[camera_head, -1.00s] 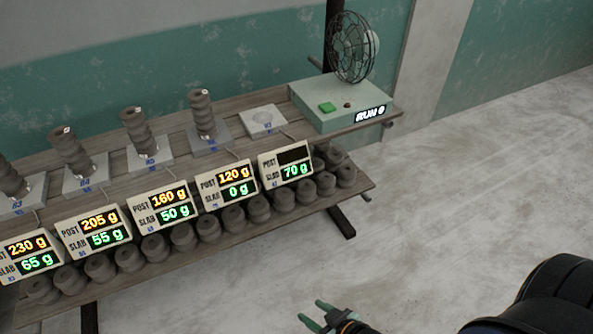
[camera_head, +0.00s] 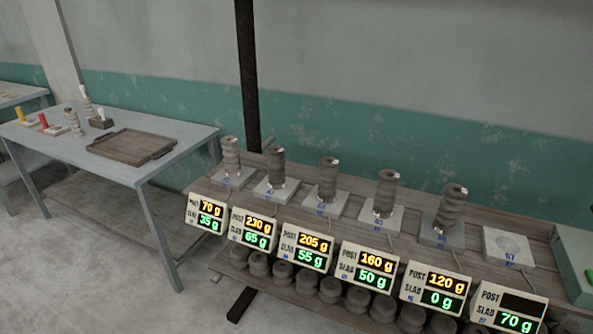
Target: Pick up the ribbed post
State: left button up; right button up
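Several grey-brown ribbed posts stand upright in a row on pale slabs on a wooden bench. A display stands before each slab; the fifth post's display (camera_head: 435,288) reads POST 120 g, SLAB 0 g. The end display (camera_head: 507,309) has a blank post line and SLAB 70 g. Neither gripper is in view.
A grey table (camera_head: 185,131) at the left holds a brown wooden tray (camera_head: 132,146) and small upright items, including a ribbed one (camera_head: 75,123). Rounded clay pieces fill the bench's lower shelf. A pale green box (camera_head: 577,252) is cut off at the right. A dark pole (camera_head: 247,75) stands behind the bench.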

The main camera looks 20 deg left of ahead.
aim_at(230, 146)
jog(key=j, duration=0.4)
jog(key=i+j+u, duration=0.1)
jog(key=j, duration=0.35)
jog(key=i+j, duration=0.1)
jog(key=j, duration=0.3)
jog(key=i+j+u, duration=0.1)
jog(key=j, duration=0.3)
jog(key=i+j, duration=0.1)
jog(key=j, duration=0.35)
jog(key=i+j+u, duration=0.1)
jog(key=j, duration=0.3)
jog(key=i+j, duration=0.1)
jog(key=j, duration=0.3)
jog(key=u, duration=0.05)
